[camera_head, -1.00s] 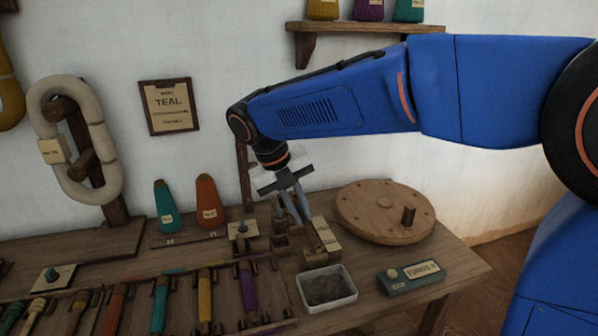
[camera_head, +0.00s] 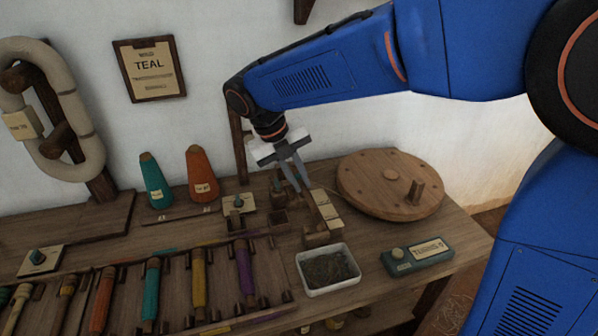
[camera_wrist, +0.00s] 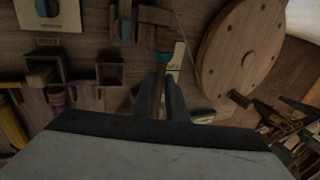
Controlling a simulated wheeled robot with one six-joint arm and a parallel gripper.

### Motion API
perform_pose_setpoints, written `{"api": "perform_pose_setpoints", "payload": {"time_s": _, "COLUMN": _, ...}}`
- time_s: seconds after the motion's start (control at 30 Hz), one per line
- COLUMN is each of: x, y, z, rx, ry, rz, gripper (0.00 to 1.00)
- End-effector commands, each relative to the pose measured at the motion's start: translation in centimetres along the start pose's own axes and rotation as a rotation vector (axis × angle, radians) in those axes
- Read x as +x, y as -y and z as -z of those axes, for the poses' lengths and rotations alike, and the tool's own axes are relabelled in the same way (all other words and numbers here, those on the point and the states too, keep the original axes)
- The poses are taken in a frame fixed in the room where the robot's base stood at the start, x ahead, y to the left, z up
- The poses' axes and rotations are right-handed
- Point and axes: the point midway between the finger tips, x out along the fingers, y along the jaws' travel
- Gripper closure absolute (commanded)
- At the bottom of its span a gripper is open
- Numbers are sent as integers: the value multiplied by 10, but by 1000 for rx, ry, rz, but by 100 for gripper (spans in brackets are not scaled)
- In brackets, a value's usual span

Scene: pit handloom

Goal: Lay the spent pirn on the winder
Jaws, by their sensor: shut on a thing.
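My gripper (camera_head: 298,186) points down over the back of the bench, just left of the round wooden wheel (camera_head: 366,203). Its fingers are shut on a thin brown pirn, which shows in the wrist view (camera_wrist: 161,76) with a little teal on it. Most of the pirn is hidden by the fingers in the head view. Small wooden blocks and posts (camera_head: 278,217) of the winder stand beside the fingers. The wheel, with an upright peg, also shows in the wrist view (camera_wrist: 238,45). I cannot tell whether the pirn touches the winder.
A white tray (camera_head: 328,287) of dark bits and a teal box (camera_head: 417,256) stand in front. A rack holds several coloured pirns, including a purple one (camera_head: 245,267), at left. Teal (camera_head: 156,180) and orange (camera_head: 201,173) cones stand behind. A TEAL board (camera_head: 149,69) hangs on the wall.

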Motion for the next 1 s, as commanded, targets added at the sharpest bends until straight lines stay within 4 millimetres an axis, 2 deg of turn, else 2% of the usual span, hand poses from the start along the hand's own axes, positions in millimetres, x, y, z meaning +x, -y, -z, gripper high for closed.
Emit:
{"api": "perform_pose_setpoints", "payload": {"time_s": 0.5, "x": 38, "y": -15, "z": -1, "rx": -1, "ry": -1, "rz": 0, "gripper": 100}}
{"api": "perform_pose_setpoints", "payload": {"time_s": 1.0, "x": 50, "y": -19, "z": -1, "rx": 0, "ry": 1, "rz": 0, "gripper": 100}}
